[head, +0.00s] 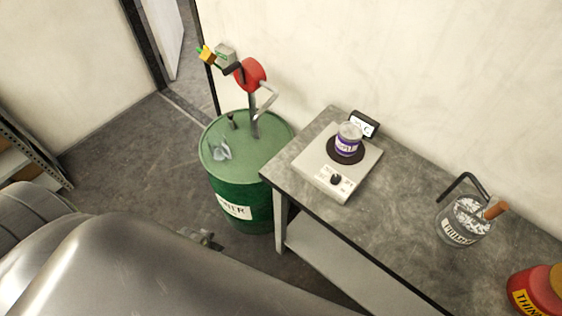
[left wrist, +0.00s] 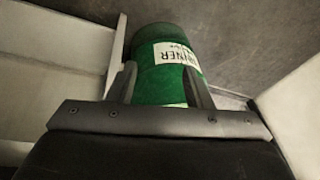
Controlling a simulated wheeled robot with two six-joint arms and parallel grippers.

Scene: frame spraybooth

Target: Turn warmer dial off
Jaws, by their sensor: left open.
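The warmer (head: 318,175) is a pale flat box on the grey bench. Its small black dial (head: 336,180) is on the front part of its top; its setting is too small to read. A can with a purple label (head: 348,140) stands on the warmer's dark round plate. My left gripper (left wrist: 160,68) is open and empty in the left wrist view, its two fingers pointing toward the green drum. In the head view, only a small part of it shows past my silver arm, below and left of the bench, well apart from the dial. My right gripper is not seen.
A green drum (head: 225,185) with a red pump (head: 250,73) stands left of the bench (head: 400,215). A small display (head: 364,124) is behind the warmer. A glass jar (head: 462,222) and a red and yellow container (head: 538,290) are farther right. Bench top between is clear.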

